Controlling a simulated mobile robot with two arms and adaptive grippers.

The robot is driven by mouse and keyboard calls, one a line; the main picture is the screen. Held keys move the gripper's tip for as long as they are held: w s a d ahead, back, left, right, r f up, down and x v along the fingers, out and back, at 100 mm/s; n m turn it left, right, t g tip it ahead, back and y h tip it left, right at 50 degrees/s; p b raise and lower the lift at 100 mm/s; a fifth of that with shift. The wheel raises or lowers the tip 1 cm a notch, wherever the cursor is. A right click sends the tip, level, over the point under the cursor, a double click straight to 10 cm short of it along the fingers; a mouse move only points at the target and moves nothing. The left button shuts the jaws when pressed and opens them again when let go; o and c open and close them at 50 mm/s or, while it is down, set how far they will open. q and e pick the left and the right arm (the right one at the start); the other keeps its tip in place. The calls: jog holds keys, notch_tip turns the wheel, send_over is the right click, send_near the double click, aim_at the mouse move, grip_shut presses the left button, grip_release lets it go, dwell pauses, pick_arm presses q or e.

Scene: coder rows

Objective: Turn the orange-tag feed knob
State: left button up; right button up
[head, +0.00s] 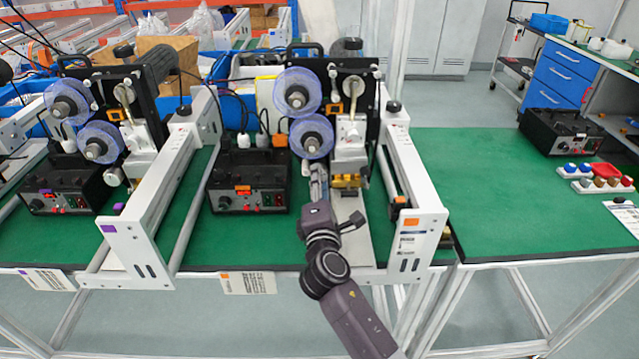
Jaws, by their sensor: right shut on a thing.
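The orange-tag machine stands at the middle of the green bench, with two blue-rimmed spools (297,92) on a black plate. An orange tag (410,222) is on its white frame end, and another orange tag (243,188) is on its black control box (250,182). My right gripper (318,178) reaches up from below to the front of this machine, just under the lower spool (311,137). It is shut at the place of the feed knob, which its fingers and wrist hide. My left gripper is not in view.
A similar purple-tag machine (135,245) stands to the left. White frame rails (415,180) flank my right arm. The right bench (490,190) is mostly clear, with a black box (560,132) and small coloured knobs (598,180) at its far right.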

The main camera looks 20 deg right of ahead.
dwell(0.3)
jog(key=o, duration=1.1)
jog(key=shift+s, duration=0.15)
jog(key=v, duration=1.2)
